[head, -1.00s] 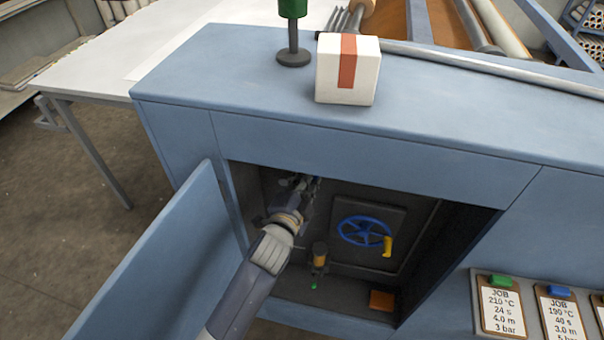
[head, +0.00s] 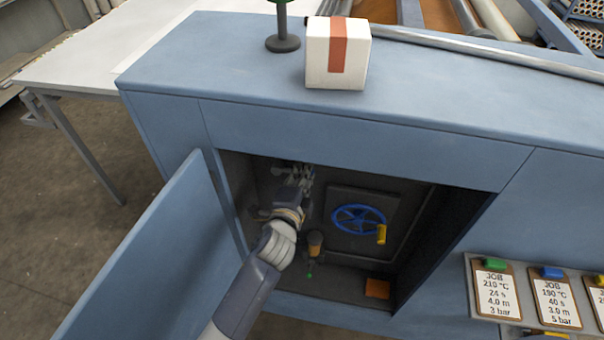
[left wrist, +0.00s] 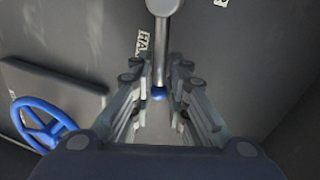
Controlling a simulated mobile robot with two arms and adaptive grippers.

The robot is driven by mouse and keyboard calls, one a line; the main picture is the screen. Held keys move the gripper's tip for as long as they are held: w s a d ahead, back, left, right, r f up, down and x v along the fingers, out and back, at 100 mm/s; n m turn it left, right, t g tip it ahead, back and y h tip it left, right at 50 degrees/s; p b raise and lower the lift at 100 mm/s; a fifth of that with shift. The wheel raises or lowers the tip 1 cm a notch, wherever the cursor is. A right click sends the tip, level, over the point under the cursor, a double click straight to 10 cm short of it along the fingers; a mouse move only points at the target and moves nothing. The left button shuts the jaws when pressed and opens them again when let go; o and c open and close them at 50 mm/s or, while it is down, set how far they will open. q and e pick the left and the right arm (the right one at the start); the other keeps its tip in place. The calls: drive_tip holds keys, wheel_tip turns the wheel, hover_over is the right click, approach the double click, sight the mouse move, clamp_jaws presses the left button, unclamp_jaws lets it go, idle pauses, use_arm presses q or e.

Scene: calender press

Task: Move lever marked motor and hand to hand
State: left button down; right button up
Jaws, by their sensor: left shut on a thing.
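The lever shows in the left wrist view as a grey metal rod (left wrist: 162,50) with a blue knob (left wrist: 159,93) at its lower end. My left gripper (left wrist: 158,98) has its fingers on both sides of the knob and is shut on the lever. Beside the rod is a white label (left wrist: 142,43) that reads "HA", the rest hidden; a second label (left wrist: 220,2) is cut off at the top edge. In the head view my left gripper (head: 300,175) is inside the open cabinet at its upper left, covering the lever. My right gripper is not in view.
A blue handwheel (head: 360,220) with a yellow handle is on the cabinet's back panel. An orange block (head: 377,288) lies on the cabinet floor. The open door (head: 165,255) stands left of my arm. A white box (head: 322,70) sits on top.

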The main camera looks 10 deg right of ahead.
use_arm(q)
drive_tip(key=c, duration=1.7)
unclamp_jaws()
drive_tip(key=shift+f, duration=0.15)
drive_tip(key=shift+s, duration=0.1)
drive_tip(key=v, duration=1.2)
